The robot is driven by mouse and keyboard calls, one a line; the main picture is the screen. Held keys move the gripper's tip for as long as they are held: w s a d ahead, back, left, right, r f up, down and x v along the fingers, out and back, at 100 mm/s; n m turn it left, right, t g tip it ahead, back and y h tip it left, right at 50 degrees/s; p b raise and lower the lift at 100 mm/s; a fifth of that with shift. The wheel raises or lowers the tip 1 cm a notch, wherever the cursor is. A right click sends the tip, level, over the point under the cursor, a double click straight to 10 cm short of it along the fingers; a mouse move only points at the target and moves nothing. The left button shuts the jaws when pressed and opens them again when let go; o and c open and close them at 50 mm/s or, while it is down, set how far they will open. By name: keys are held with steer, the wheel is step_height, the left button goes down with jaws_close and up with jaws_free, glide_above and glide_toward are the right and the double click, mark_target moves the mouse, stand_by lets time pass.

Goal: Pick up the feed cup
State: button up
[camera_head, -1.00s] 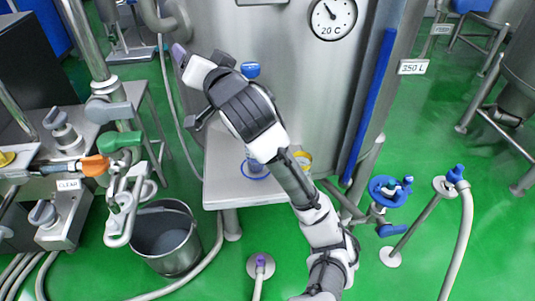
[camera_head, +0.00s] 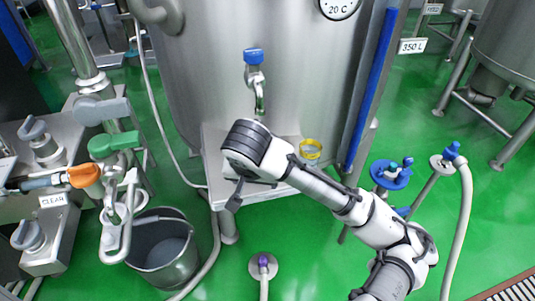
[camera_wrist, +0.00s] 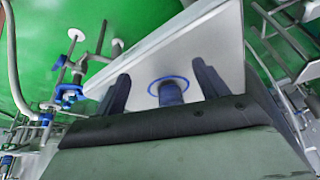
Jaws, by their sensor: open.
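In the wrist view a small dark blue cylindrical cup (camera_wrist: 171,93) shows within a blue ring (camera_wrist: 153,87) on a pale shelf. My gripper (camera_wrist: 160,72) is open, with one dark finger on each side of the cup's place in the picture; whether they touch it I cannot tell. In the head view my gripper (camera_head: 236,192) is low over the shelf (camera_head: 268,193) and hides the ringed spot. A clear cup with a yellow rim (camera_head: 311,150) stands at the shelf's right side. Which cup is the feed cup the frames do not label.
A steel tank (camera_head: 225,70) with a blue-handled tap (camera_head: 254,70) rises behind the shelf. A metal bucket (camera_head: 163,250) stands on the floor at left. A blue valve wheel (camera_head: 388,174) and a hose (camera_head: 464,220) are at right. Open green floor lies in front.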

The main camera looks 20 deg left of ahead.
steer(key=shift+w+d+f, duration=0.1)
steer(key=shift+w+f, duration=0.05)
steer(key=w+a, duration=0.1)
steer(key=w, duration=0.2)
steer(key=w+a, duration=0.1)
steer(key=w, duration=0.3)
steer(key=w+p, duration=0.1)
steer(key=w, duration=0.3)
steer(key=shift+a, duration=0.4)
steer(key=shift+w+a+f, duration=0.1)
steer(key=shift+w+f, duration=0.25)
steer(key=shift+f, duration=0.2)
steer(key=c, duration=1.3)
steer(key=shift+s+r, duration=0.1)
